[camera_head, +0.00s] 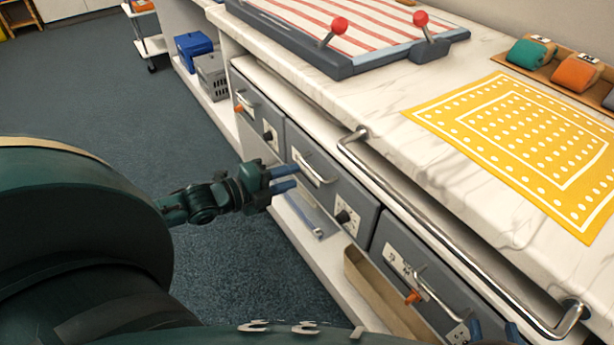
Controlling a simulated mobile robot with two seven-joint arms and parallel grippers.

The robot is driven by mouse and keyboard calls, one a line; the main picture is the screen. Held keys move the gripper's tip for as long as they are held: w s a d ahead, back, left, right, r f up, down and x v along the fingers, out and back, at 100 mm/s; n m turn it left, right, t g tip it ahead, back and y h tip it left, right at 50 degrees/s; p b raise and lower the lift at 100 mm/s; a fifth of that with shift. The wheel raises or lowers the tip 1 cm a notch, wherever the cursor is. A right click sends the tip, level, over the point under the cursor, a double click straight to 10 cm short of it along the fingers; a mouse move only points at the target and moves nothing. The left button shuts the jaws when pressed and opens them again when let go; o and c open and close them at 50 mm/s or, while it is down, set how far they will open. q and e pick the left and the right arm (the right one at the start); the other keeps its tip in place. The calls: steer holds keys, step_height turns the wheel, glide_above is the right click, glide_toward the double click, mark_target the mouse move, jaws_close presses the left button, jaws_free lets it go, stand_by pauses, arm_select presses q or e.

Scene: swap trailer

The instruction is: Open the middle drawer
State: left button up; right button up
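The middle drawer (328,192) is a grey front in the row under the counter, between a left and a right drawer. It looks shut, roughly flush with its neighbours. It has a silver bar handle (313,169) and a black knob on a white plate (344,217). My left gripper (285,179) is just left of the middle drawer's handle, its blue fingers pointing at the front with a gap between them. It appears empty and apart from the handle. My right gripper (493,331) shows only two separated blue fingertips at the bottom right, near the right drawer (415,262); the remainder is hidden.
A silver rail (455,233) runs along the counter edge above the middle and right drawers. The left drawer (258,120) has its own handle. An open shelf below holds a tan box (378,292). A yellow dotted mat (480,155) lies on the counter. Floor at left is clear.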

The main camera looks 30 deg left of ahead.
mark_target(311, 171)
arm_select(q)
steer(key=shift+b+x, duration=0.85)
steer(key=shift+x, duration=1.95)
arm_select(e)
steer(key=shift+w+a+r+n+t+y, duration=0.1)
steer(key=shift+a+n+t+y, duration=0.25)
steer(key=shift+t+y, duration=0.3)
arm_select(q)
steer(key=shift+d, duration=0.1)
steer(key=shift+s, duration=0.1)
jaws_close()
arm_select(e)
steer(key=shift+h, duration=0.25)
